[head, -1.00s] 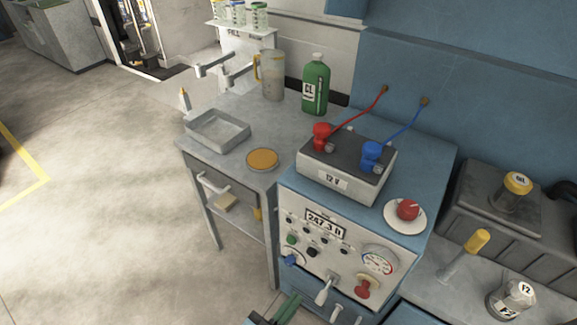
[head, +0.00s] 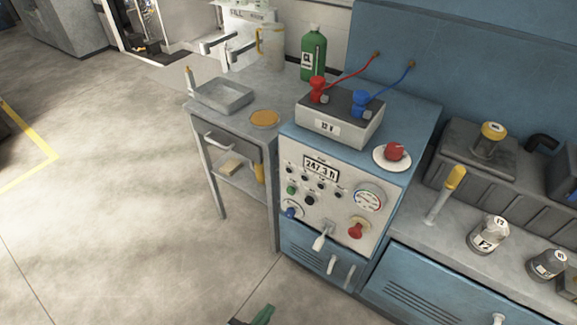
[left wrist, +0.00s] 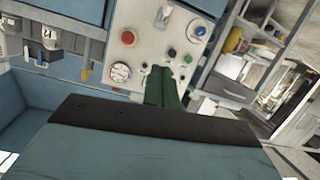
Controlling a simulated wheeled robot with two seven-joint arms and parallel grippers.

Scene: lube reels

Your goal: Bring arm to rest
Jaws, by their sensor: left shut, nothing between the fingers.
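My left gripper (head: 262,315) just shows as green fingers at the bottom edge of the head view. It is over the floor, in front of the blue cabinet. In the left wrist view its green fingers (left wrist: 163,87) are together and empty, with the control panel (left wrist: 150,40) beyond them. They appear to touch nothing. Most of my left arm is out of the head view. My right gripper is not in view.
The blue cabinet has a control panel (head: 325,200), and a 12 V battery (head: 338,128) sits on top. A metal side table (head: 272,88) holds a tray (head: 222,97) and a green bottle (head: 313,55). Jars stand on the right bench. The floor (head: 120,200) at left is clear.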

